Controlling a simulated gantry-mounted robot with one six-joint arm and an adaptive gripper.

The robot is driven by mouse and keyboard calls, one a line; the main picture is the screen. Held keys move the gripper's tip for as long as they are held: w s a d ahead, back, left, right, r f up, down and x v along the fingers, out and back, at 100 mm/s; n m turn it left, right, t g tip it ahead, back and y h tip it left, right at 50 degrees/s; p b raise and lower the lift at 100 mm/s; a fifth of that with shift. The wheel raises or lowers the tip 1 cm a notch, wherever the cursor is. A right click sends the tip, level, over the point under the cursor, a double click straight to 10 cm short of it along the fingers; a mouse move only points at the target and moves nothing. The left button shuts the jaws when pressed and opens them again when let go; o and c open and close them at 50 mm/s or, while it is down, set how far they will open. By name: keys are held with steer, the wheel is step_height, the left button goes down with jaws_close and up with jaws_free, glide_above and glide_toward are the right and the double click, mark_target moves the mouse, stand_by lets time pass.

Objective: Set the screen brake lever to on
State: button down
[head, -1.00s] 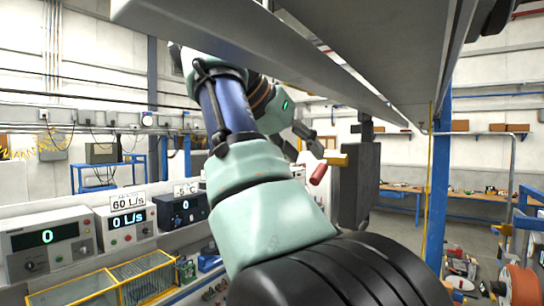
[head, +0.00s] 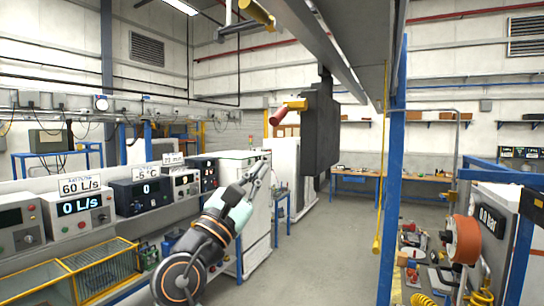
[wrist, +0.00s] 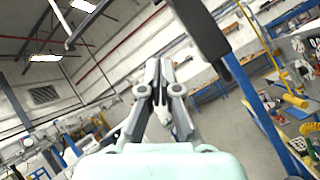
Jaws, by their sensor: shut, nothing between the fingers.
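A dark, flat hanging screen (head: 321,125) is in the middle of the head view, seen at an angle. On its left side are a red cylindrical handle (head: 277,117) and a short yellow piece (head: 297,104). I cannot tell which of them is the brake lever, or its setting. My gripper (head: 264,164) is shut and empty, below and left of the red handle, apart from it in the picture. In the wrist view my gripper (wrist: 158,66) points upward, and a dark panel (wrist: 199,28), likely the screen, is above and right of it. No handle shows clearly there.
A blue post (head: 393,170) stands right of the screen, under a grey overhead beam. An orange reel (head: 464,240) is at right. Open floor lies mid-right.

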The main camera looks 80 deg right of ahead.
mark_target(279, 116)
steer(key=a+f+n+h, duration=0.2)
steer(key=a+f+n, duration=0.15)
steer(key=n, duration=0.25)
steer(key=s+d+r+p, duration=0.1)
steer(key=d+r, duration=0.1)
steer(key=r, duration=0.3)
steer(key=s+d+r+p, duration=0.2)
steer(key=r, duration=0.4)
steer(key=shift+s+r+m, duration=0.15)
steer(key=shift+s+m, duration=0.15)
